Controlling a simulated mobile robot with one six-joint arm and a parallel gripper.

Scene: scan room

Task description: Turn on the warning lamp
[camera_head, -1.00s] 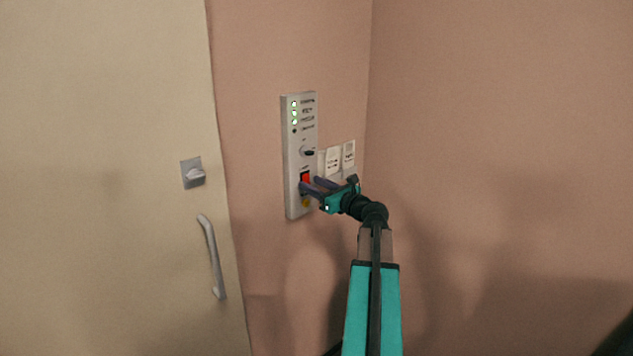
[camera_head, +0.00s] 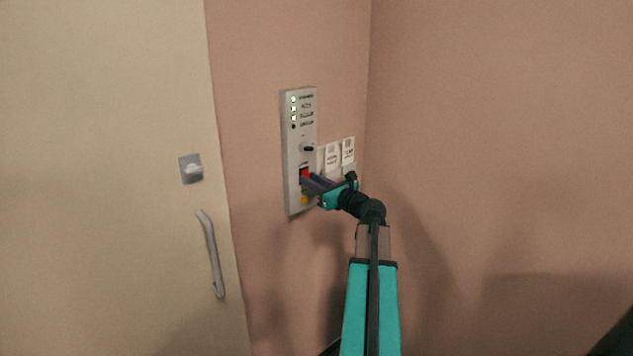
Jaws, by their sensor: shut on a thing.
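A tall light-grey control panel (camera_head: 291,155) is fixed to the pink wall. It has a column of small indicator lights (camera_head: 293,108) at the top; the upper ones are lit pale green and the lowest is dark. Below are a round knob (camera_head: 307,148), a red switch (camera_head: 304,172) in a dark frame and a yellow round button (camera_head: 304,200). My gripper (camera_head: 305,183) is at the red switch, its fingers close together and shut on it. The fingers hide the switch's lower part. I cannot make out which part is the warning lamp.
Two white wall plates (camera_head: 332,158) with dark markings are just right of the panel, close to my gripper. A cream door with a lock plate (camera_head: 191,168) and a long handle (camera_head: 211,252) is on the left. The wall corner is right of the plates.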

